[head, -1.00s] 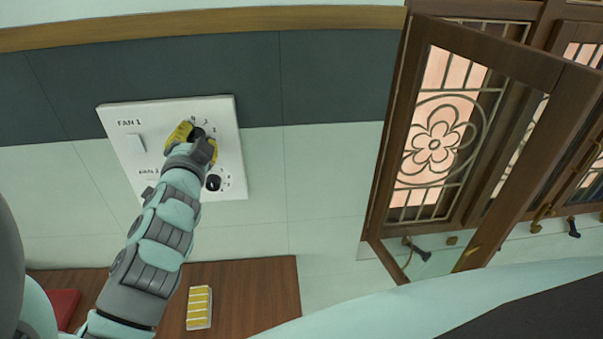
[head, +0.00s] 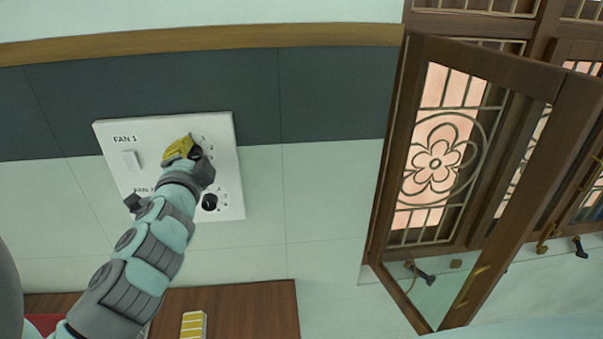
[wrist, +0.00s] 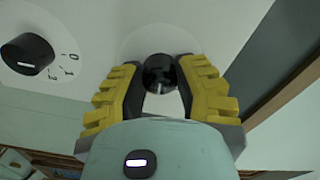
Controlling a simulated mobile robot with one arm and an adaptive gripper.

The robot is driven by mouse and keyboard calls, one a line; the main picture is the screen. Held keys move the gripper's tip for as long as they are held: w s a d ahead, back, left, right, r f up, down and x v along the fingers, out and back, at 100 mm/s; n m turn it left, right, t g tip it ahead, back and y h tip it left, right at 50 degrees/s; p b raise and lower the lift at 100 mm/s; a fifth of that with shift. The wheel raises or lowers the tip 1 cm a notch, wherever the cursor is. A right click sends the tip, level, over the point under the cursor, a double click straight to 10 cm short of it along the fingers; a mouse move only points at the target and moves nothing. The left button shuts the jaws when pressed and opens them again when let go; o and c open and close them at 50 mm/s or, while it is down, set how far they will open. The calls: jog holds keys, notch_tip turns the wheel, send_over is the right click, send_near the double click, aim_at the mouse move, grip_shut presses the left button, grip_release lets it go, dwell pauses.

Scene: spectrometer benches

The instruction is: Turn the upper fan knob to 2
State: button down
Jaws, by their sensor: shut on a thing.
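The white fan panel (head: 222,130) is on the tiled wall, with "FAN 1" printed at its upper left. My gripper (head: 192,150) is at the upper black knob (head: 196,153). In the wrist view my yellow-padded fingers (wrist: 160,82) close on both sides of this knob (wrist: 159,72). A short white mark shows on the knob's face, but the scale around it is not readable there. In the head view the gripper hides part of the knob and some of its numbers. The lower black knob (head: 210,202) is free; its 0, 1, 2 scale shows beside it in the wrist view (wrist: 28,54).
A white switch (head: 130,160) sits left of the upper knob. An open brown window frame (head: 385,150) stands to the right. A wooden surface (head: 250,308) with a yellow-and-white block (head: 193,325) is below. The wall between panel and window is clear.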

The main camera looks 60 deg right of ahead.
jog(key=shift+f, duration=0.1)
jog(key=c, duration=0.6)
grip_release()
jog(key=shift+r+n+p, duration=0.2)
jog(key=shift+n+p, duration=0.1)
